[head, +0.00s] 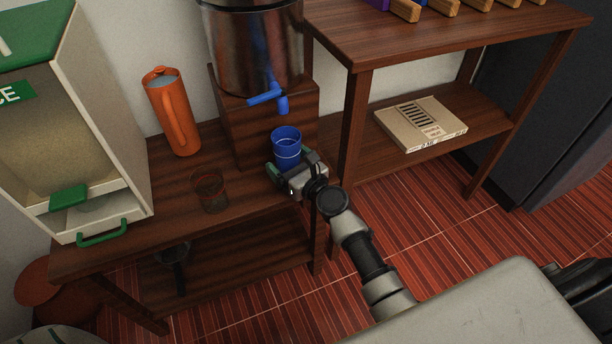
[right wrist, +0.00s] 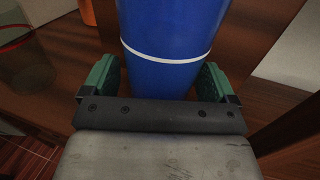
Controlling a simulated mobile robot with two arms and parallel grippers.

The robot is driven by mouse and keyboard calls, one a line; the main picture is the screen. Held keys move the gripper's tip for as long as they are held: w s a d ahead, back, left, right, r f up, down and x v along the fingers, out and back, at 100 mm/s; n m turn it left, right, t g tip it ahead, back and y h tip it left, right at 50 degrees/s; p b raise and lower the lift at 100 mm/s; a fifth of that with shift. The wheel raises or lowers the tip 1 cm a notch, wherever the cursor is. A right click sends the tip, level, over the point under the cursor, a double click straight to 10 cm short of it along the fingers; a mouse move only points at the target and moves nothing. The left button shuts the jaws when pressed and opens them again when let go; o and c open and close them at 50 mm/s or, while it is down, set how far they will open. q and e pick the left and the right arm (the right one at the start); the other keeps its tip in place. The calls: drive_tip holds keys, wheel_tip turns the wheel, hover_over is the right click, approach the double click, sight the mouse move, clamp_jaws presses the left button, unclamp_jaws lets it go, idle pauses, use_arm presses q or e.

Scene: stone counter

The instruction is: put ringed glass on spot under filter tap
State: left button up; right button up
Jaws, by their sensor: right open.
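The ringed glass (head: 287,149) is blue with a white ring and stands upright on the dark wooden table, in front of the filter's wooden stand. The blue filter tap (head: 268,97) is above and slightly left of it in the head view. My right gripper (head: 291,168) is open, with its green-padded fingers on either side of the glass. In the right wrist view the glass (right wrist: 172,35) stands between the fingers; I cannot tell whether either pad touches it. The spot under the tap is not clearly visible. My left gripper is not in view.
An orange pitcher (head: 172,112) and a clear reddish-rimmed glass (head: 209,190) stand to the left on the table. A white-and-green dispenser (head: 125,150) is at far left. A taller wooden table (head: 362,110) stands close on the right.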

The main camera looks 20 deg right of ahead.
drive_tip(key=v, duration=1)
drive_tip(key=s+a+f+n+g+y, duration=0.1)
drive_tip(key=s+a+f+n+g, duration=0.3)
drive_tip(key=s+f+n+g, duration=0.75)
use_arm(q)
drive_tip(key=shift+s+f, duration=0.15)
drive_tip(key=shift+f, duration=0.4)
use_arm(e)
drive_tip(key=s+d+f+n+g+h, duration=0.1)
drive_tip(key=s+f+n, duration=0.4)
drive_tip(key=n, duration=0.6)
drive_tip(key=s+d+f+n+g+h, duration=0.2)
drive_tip(key=s+f+n+h, duration=0.3)
drive_tip(key=n, duration=0.7)
drive_tip(key=shift+s+d+f, duration=0.6)
drive_tip(key=shift+s+f, duration=0.1)
drive_tip(key=shift+s, duration=0.2)
use_arm(q)
drive_tip(key=shift+p, duration=0.3)
